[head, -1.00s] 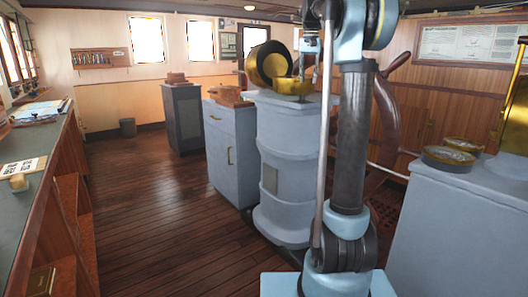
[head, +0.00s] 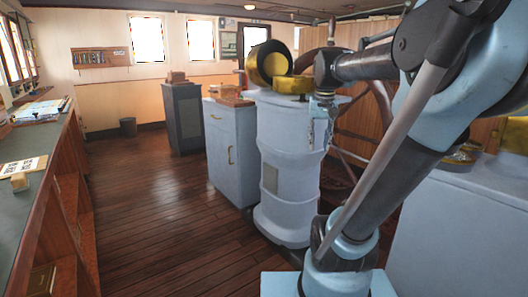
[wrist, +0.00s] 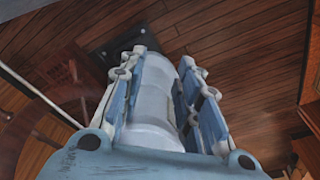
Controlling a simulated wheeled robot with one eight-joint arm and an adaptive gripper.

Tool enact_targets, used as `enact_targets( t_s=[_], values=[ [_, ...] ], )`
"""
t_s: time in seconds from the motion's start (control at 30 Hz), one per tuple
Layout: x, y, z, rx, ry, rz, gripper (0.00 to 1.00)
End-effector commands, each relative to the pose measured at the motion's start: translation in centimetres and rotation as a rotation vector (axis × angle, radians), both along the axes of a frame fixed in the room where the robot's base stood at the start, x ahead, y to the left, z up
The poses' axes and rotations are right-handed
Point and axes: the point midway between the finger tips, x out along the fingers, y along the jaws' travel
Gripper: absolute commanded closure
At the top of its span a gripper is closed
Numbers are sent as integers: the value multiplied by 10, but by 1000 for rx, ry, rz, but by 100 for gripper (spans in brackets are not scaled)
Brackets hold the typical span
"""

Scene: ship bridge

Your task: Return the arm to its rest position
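My gripper (head: 322,122) hangs fingers down at the end of my blue and dark grey arm, in front of the right side of the white pedestal (head: 282,170) in the head view. In the wrist view my gripper (wrist: 163,68) shows two blue-grey fingers set apart, with nothing held between them. The white pedestal (wrist: 152,102) shows in the gap behind them. Whether the fingers touch the pedestal is not clear. My arm reaches up to the right, then bends back left towards the gripper.
The pedestal carries a brass instrument (head: 268,64). A grey cabinet (head: 230,150) stands left of it. The ship's wheel (head: 380,100) is partly hidden behind my arm. A grey console (head: 450,235) stands right, a long counter (head: 50,140) left. Wooden floor (head: 160,210) between is clear.

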Motion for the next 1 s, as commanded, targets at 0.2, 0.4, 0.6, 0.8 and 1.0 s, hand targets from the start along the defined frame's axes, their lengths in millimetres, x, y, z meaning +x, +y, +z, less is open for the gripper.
enact_targets(
  t_s=[0.2, 0.4, 0.6, 0.8, 1.0],
  values=[
    [-59, 0, -70, -7, -18, 41, 69],
    [-107, 0, -136, -12, -36, 77, 69],
    [-140, 0, -187, -17, -48, 104, 69],
    [-150, 0, -204, -20, -52, 112, 69],
    [-150, 0, -204, -19, -52, 114, 69]
  ],
)
